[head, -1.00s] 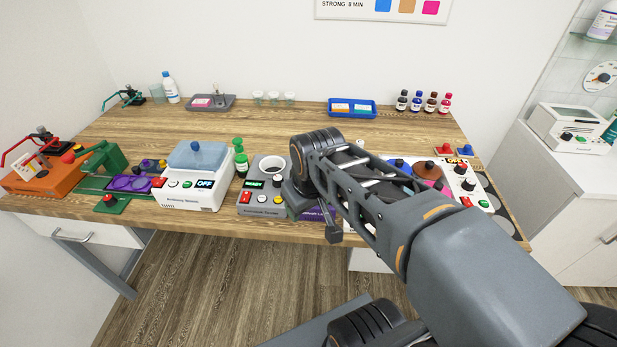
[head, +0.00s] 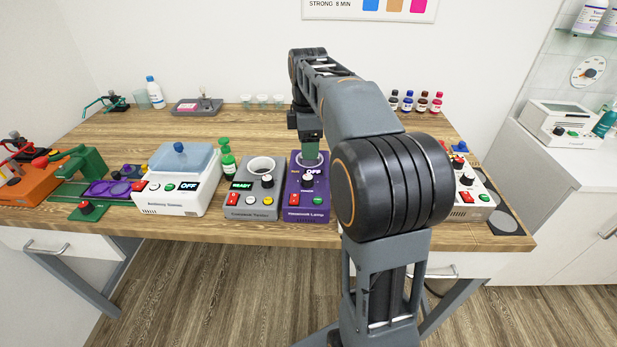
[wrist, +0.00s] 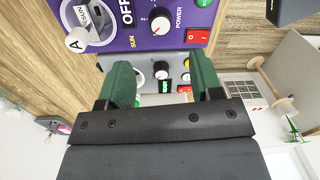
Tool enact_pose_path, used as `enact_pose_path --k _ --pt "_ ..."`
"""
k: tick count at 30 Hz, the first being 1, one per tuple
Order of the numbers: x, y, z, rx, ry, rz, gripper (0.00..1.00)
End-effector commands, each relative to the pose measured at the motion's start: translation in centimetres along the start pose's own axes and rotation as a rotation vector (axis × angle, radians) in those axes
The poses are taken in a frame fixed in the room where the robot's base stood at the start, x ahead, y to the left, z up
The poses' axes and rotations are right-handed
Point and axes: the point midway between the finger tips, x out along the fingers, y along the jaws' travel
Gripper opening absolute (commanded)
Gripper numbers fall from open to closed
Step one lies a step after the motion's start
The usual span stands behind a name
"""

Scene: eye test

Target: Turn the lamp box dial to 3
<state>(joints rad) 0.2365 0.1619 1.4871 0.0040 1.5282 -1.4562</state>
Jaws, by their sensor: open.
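The lamp box (head: 294,188) is purple and stands near the table's front edge, with a display reading OFF. Its dial (head: 307,180) is a pale round knob on the top panel, below the display. In the wrist view the dial (wrist: 160,26) shows a red pointer mark, with small numbers around it and the word POWER beside it; I cannot tell the exact setting. My gripper (wrist: 163,84) has two green fingers, open with nothing between them. In the head view my gripper (head: 310,147) is over the back of the lamp box, apart from the dial.
A grey box reading READY (head: 237,207) stands close on the left of the lamp box. A white box with a blue lid (head: 185,158) is further left. On the lamp box are a red switch (head: 294,199) and a green button (head: 318,200).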

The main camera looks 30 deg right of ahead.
Motion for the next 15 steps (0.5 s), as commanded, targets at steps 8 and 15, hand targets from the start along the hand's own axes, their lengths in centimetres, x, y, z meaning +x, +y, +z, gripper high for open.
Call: enact_pose_path --k 8,15 --pt "5.5 -0.1 0.0 0.001 0.000 -0.002 0.59" --pt "8.4 -0.1 0.0 0.002 0.000 -0.001 0.59"
